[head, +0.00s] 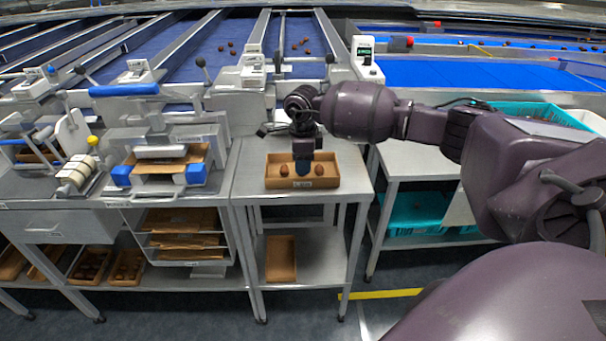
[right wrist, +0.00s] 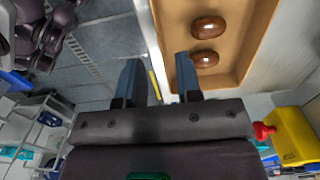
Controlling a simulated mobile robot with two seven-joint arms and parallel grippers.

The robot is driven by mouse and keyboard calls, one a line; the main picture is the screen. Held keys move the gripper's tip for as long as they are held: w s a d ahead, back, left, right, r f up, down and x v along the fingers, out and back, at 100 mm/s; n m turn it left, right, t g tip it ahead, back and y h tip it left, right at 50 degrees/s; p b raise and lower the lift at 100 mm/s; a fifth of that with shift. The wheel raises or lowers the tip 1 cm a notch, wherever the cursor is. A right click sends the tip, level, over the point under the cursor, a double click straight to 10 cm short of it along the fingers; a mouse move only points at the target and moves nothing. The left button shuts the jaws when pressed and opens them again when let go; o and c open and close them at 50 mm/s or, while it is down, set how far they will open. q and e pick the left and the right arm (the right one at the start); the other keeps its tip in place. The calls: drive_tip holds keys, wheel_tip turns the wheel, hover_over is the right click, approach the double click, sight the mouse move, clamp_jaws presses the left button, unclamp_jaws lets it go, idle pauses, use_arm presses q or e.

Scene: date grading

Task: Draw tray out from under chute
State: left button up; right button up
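A brown tray (head: 274,184) with a label on its front wall sits on a metal table (head: 247,172), below the outlet end of the sorting machine. Dates lie in it, one (head: 284,170) left and one (head: 320,170) right of my gripper. My right gripper (head: 303,175) is lowered over the tray's front wall. In the right wrist view, the fingers of the right gripper (right wrist: 158,75) are apart, one inside the tray and one outside, with the tray wall (right wrist: 158,35) between them. Two dates (right wrist: 207,40) show inside. My left gripper is not in view.
An empty brown tray (head: 281,258) lies on the shelf below. A weighing and packing bench (head: 105,190) stands at left. A table with teal crates (head: 415,213) stands at right. The floor in front is clear, with a yellow line (head: 385,294).

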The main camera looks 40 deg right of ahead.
drive_tip(key=shift+r, duration=2.5)
